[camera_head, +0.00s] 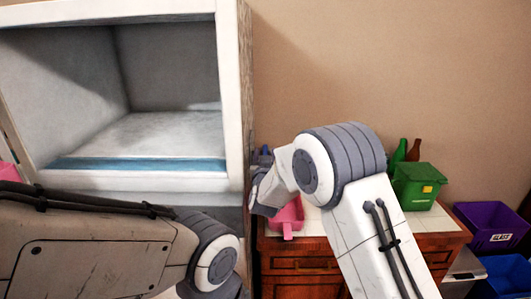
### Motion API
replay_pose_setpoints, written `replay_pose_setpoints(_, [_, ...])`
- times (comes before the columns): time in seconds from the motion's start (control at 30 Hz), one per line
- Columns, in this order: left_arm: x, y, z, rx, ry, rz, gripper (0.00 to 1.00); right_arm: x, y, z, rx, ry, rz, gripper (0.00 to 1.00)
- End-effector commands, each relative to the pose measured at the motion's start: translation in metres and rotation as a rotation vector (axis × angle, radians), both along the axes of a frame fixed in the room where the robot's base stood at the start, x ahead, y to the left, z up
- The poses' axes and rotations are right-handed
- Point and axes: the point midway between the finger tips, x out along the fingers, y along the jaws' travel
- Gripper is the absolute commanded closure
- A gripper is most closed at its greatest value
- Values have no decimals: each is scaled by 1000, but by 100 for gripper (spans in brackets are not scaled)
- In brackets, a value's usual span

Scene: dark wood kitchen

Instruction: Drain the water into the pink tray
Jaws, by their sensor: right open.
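A pink tray (288,218) stands on the left part of the wooden cabinet's light top, partly covered by my right arm. My right gripper (263,190) is at the end of the arm, just left of and above the tray in the picture; it is open, and its fingers are small and hard to make out. My left arm reaches in along the lower left, and its gripper is out of view. No water or vessel holding water can be made out.
A large white open box-like unit (140,182) fills the upper left. A green bin (417,188) and bottles (413,151) stand on the cabinet (300,264). Purple (490,225) and blue (505,275) bins are at the right. A pink thing (9,172) shows at the left edge.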

Motion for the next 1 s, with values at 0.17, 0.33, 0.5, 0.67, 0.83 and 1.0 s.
replay_pose_setpoints(0.17, [0, 0, 0, 0, 0, 0, 50, 0, 0, 0, 0, 0, 0, 50])
replay_pose_setpoints(0.33, [0, 0, 0, 0, 0, 0, 50, 0, 0, 0, 0, 0, 0, 100])
replay_pose_setpoints(0.5, [0, 0, 0, 0, 0, 0, 50, 0, 0, 0, 0, 0, 0, 100])
replay_pose_setpoints(0.67, [0, 0, 0, 0, 0, 0, 50, 0, 0, 0, 0, 0, 0, 100])
replay_pose_setpoints(0.83, [0, 0, 0, 0, 0, 0, 50, 0, 0, 0, 0, 0, 0, 100])
replay_pose_setpoints(1.0, [0, 0, 0, 0, 0, 0, 50, 0, 0, 0, 0, 0, 0, 100])
